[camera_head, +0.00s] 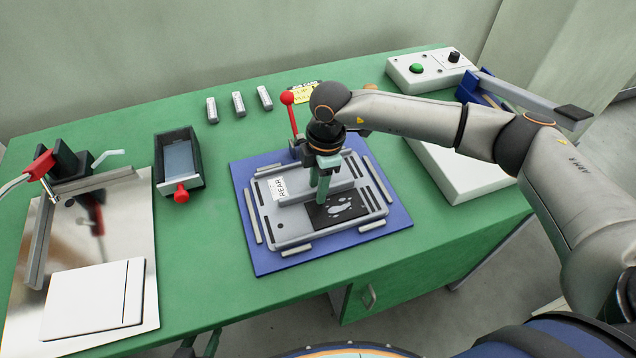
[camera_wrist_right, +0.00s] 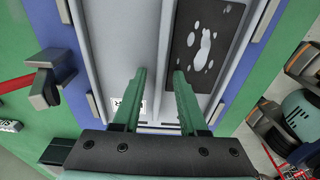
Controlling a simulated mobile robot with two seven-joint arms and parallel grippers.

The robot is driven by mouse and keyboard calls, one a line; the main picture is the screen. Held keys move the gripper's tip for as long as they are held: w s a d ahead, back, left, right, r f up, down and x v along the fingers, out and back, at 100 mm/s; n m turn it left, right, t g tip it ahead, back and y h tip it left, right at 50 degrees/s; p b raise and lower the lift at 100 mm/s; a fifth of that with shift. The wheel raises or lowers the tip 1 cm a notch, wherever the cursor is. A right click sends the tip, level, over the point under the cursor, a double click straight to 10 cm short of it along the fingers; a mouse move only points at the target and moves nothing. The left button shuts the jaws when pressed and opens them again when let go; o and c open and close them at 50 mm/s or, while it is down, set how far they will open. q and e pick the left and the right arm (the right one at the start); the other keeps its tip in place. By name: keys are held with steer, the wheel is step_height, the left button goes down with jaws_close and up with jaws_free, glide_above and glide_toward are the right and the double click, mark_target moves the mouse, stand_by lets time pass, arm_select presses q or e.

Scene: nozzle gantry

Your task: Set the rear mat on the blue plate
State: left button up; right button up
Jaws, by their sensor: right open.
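The rear mat (camera_head: 297,233) is a grey tray-like piece with a white REAR label, a raised middle rib and a black panel with white shapes. It appears to lie flat on the blue plate (camera_head: 262,262), between grey edge strips. My right gripper (camera_head: 322,192) is over the mat's middle, fingers pointing down. In the right wrist view, its open green fingers (camera_wrist_right: 158,88) stand apart at the rib; I cannot tell whether they touch it. The mat (camera_wrist_right: 120,40) and the plate's blue edge (camera_wrist_right: 58,42) show there too. Green finger-like parts, perhaps my left gripper (camera_head: 200,346), show at the bottom edge.
A red-knobbed lever (camera_head: 291,115) stands at the plate's back edge. A black bin (camera_head: 199,165) with a red knob, several small grey blocks and a metal sheet (camera_head: 140,215) are left. A white box (camera_head: 465,180) and a control box (camera_head: 405,75) are right.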

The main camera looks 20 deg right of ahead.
step_height(320, 180, up, 12)
steer(key=d+b, duration=0.1)
steer(key=shift+d+b, duration=0.15)
steer(key=shift+b, duration=0.15)
steer(key=shift+c, duration=0.4)
stand_by(0.8)
